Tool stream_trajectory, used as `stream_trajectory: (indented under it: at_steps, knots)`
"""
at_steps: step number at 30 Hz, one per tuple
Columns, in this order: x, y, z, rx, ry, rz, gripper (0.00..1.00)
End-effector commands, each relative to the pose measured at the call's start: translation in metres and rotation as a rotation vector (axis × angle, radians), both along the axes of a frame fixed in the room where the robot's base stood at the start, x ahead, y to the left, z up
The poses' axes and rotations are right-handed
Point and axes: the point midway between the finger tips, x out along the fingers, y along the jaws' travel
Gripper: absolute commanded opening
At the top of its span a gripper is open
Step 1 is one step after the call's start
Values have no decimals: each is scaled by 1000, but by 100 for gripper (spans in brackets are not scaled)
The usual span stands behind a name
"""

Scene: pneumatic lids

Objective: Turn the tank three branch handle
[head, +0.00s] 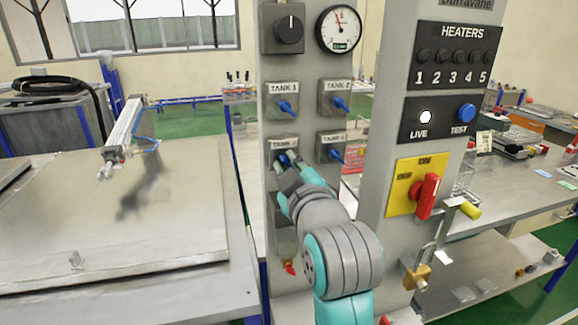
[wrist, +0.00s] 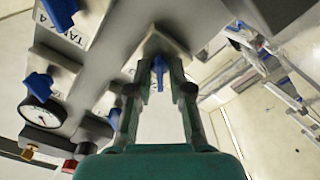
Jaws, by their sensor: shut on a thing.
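The tank three branch handle (wrist: 159,72) is a small blue lever on a grey metal box. In the wrist view it lies between the fingers of my gripper (wrist: 161,82), which is shut on it. In the head view my gripper (head: 288,166) reaches the lower left box on the grey column, under a partly covered tank label (head: 283,143). There the gripper hides most of the handle, so its exact angle is hard to tell.
Blue handles of tank one (head: 287,106), tank two (head: 341,104) and the lower right box (head: 337,155) sit close by. A gauge (head: 338,30) and black knob (head: 289,28) are above. A red switch (head: 427,195) and brass padlock (head: 417,276) are on the right.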

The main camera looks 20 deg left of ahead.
Motion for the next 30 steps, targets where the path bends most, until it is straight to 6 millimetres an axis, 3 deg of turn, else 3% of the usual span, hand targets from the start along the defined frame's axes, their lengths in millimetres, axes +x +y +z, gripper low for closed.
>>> stream_trajectory:
  at_steps: [22, 23, 24, 30]
  knots:
    - [0, 0, -2, -74, -45, 0, 0]
    - [0, 0, -2, -73, -44, 0, 25]
    - [0, 0, -2, -73, -44, 0, 31]
    - [0, 0, -1, -71, -46, 0, 31]
